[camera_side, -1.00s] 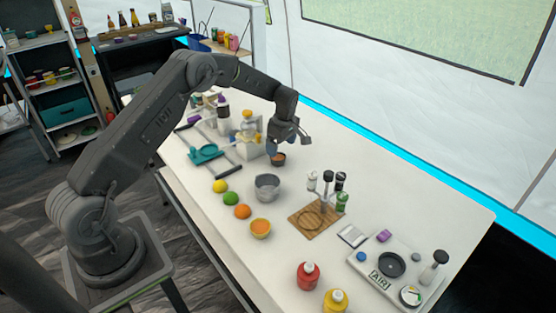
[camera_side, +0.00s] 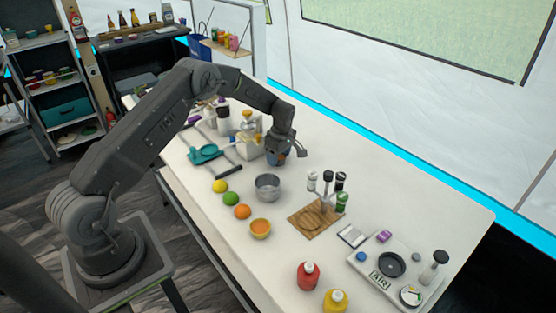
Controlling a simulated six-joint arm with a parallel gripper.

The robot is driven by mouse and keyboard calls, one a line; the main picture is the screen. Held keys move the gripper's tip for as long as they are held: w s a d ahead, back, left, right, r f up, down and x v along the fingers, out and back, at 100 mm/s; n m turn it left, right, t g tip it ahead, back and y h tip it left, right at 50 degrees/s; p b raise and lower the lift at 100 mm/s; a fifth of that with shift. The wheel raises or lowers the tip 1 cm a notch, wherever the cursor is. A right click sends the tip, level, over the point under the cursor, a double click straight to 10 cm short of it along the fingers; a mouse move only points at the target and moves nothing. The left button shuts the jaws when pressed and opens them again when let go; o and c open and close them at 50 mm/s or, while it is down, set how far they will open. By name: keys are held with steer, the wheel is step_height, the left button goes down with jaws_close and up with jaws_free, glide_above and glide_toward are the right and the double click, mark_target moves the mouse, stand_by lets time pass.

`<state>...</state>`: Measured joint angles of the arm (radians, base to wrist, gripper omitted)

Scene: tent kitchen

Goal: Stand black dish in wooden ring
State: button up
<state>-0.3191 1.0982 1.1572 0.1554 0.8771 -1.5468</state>
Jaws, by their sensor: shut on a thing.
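My gripper (camera_side: 279,155) is low over the far middle part of the table, pointing down, shut on a small dark dish. The dish is almost wholly hidden by the fingers, so its tilt and whether it touches the table cannot be told. The wooden ring (camera_side: 310,217) lies flat on a square wooden board, nearer the camera and to the right of my gripper. The left part of the ring is empty; bottles stand at the board's far edge.
A grey metal pot (camera_side: 267,187) stands just in front of my gripper. Several small bottles (camera_side: 328,186) rise beside the board. A grey AIR station (camera_side: 377,284) is at right. Table beyond the bottles is clear.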

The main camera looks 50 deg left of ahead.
steer(key=c, duration=0.4)
steer(key=shift+r, duration=0.15)
step_height(320, 180, up, 10)
steer(key=s+d+r+m+t, duration=0.1)
steer(key=s+d+m, duration=0.4)
steer(key=d+m, duration=0.25)
steer(key=m+t, duration=0.1)
steer(key=m, duration=0.5)
glide_toward(310, 220)
steer(key=shift+w+a+f+h, duration=0.2)
steer(key=shift+w+a+f, duration=0.1)
steer(key=shift+f, duration=0.25)
steer(key=shift+w+a+f+h, duration=0.2)
steer(key=shift+a+f, duration=0.1)
steer(key=shift+f, duration=0.2)
steer(key=shift+d+f, duration=0.1)
steer(key=shift+f, duration=1.95)
